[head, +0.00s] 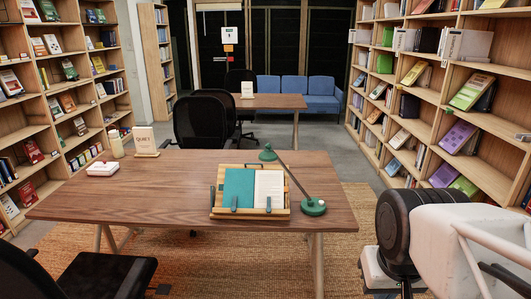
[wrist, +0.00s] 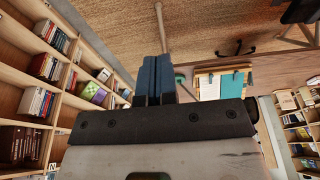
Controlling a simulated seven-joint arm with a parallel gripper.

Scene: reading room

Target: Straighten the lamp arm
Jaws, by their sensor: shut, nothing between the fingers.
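The desk lamp stands at the right side of the wooden desk in the head view. Its round green base (head: 314,207) is beside the book stand, and its thin dark arm (head: 295,179) leans up and left to a small green shade (head: 268,154). In the wrist view a green part of the lamp (wrist: 180,78) shows just right of the fingers, partly hidden. My gripper (wrist: 156,60) is shut with its two dark fingers together and empty. It appears apart from the lamp. The fingers are not visible in the head view.
A wooden book stand (head: 217,213) with an open teal-covered book (head: 239,187) sits close left of the lamp. A "QUIET" sign (head: 144,139), a bottle (head: 116,144) and a white box (head: 103,168) stand at the desk's left. Chairs and bookshelves surround the desk.

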